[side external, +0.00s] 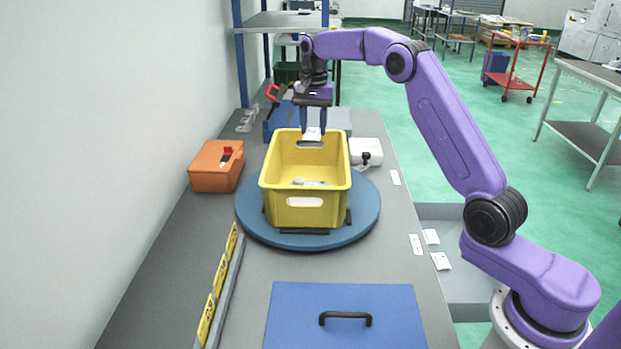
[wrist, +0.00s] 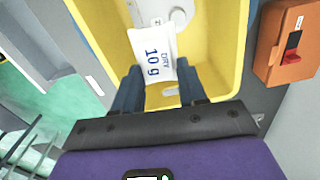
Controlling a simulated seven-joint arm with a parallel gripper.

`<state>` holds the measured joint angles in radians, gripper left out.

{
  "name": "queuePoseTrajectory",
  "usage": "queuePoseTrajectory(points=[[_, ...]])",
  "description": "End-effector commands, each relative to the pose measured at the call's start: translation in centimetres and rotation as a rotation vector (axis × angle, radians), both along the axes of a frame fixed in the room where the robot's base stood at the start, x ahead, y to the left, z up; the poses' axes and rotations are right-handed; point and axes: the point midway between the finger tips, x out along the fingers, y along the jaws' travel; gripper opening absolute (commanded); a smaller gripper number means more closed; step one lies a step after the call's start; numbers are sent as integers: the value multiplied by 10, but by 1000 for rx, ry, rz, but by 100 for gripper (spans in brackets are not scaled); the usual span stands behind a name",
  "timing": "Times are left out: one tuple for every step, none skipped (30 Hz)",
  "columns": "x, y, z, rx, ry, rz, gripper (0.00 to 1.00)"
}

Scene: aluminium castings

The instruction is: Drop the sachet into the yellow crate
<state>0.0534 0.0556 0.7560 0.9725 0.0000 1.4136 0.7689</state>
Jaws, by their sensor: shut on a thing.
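The yellow crate (side external: 306,217) stands upright on a round blue turntable (side external: 255,228). My gripper (side external: 313,131) points down above the crate's far end and is shut on the white sachet (side external: 313,136). In the wrist view, the sachet (wrist: 157,48) shows "DRY 10 g" in blue print and sits between the fingertips of my gripper (wrist: 159,72). Behind it is the inside of the yellow crate (wrist: 215,55). Whether the sachet's lower edge is below the crate's rim is hard to tell.
Small white or grey pieces (side external: 309,183) lie on the crate floor. An orange box (side external: 216,172) stands to the left and a white case (side external: 364,151) to the right. A blue panel with a black handle (side external: 345,318) is at the front. Yellow labels (side external: 219,278) line the left edge.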

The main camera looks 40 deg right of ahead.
Motion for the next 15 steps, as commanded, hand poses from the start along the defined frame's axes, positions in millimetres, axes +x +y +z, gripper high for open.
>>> queuePoseTrajectory(points=[[0,0,-6,1,2,0,13],[0,0,-10,0,3,0,13],[0,0,-14,0,1,0,13],[0,0,-17,0,3,0,13],[0,0,-20,0,3,0,13],[0,0,-24,0,1,0,13],[0,0,-27,0,1,0,13],[0,0,-29,0,1,0,13],[0,0,-32,0,1,0,13],[0,0,-34,0,1,0,13],[0,0,-36,0,1,0,13],[0,0,-37,0,1,0,13],[0,0,-38,0,0,0,13],[0,0,-39,0,0,0,13],[0,0,-40,0,0,0,13]])
